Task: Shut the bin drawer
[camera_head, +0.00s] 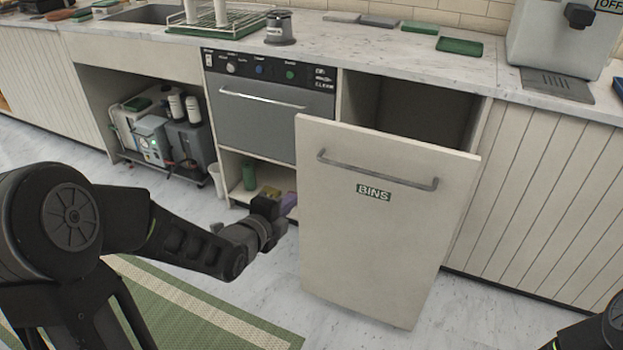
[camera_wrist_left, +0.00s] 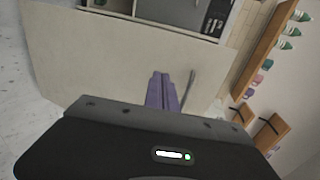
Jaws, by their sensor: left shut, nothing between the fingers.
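The bin drawer (camera_head: 385,240) is a cream panel labelled "BINS" with a grey bar handle (camera_head: 375,172). It stands pulled out from the counter, with a dark gap behind its top edge. My left gripper (camera_head: 289,202) has purple fingers and is beside the panel's left edge in the head view. In the left wrist view, the shut, empty fingers (camera_wrist_left: 162,88) point toward the panel's face (camera_wrist_left: 110,60), with the handle (camera_wrist_left: 188,88) just to their right. I cannot tell whether they touch the panel. My right gripper is out of view.
A dishwasher-like unit (camera_head: 262,105) is left of the drawer, above a low shelf with a green bottle (camera_head: 249,176). A white bucket (camera_head: 217,180) stands further left. A green striped rug (camera_head: 200,310) lies on the floor. The floor before the drawer looks clear.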

